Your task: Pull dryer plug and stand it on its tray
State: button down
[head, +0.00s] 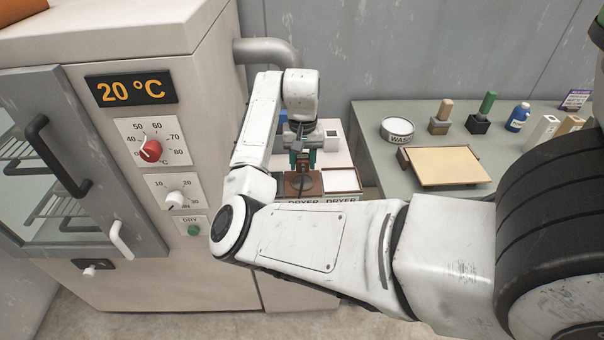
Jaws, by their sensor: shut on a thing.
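My gripper (302,160) points down over the small white bench beside the dryer cabinet, with its teal fingers shut on a small dark thing. This is probably the dryer plug (300,181), but it is small and partly hidden by my arm. It is over or on the left brown tray (317,190); I cannot tell whether it touches the tray. A second brown-rimmed tray (342,192) with a white inside sits just to the right.
The dryer cabinet (190,260) stands on the left, its display reading 20 °C. A white box with a dark opening (331,136) is behind the trays. The grey table (370,125) on the right holds a wash bowl (397,130), stamps, a blue bottle (518,117) and a tan board (445,166).

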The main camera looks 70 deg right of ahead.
jog(key=shift+r+p, duration=0.4)
jog(key=shift+r, duration=0.1)
jog(key=shift+p, duration=0.35)
dwell(0.4)
jog(key=p, duration=0.6)
send_over(341, 181)
dwell(1.1)
jog(key=shift+f+b, duration=1.25)
jog(key=shift+f, duration=1.8)
jog(key=c, duration=0.5)
grip_release()
jog(key=shift+w, duration=0.1)
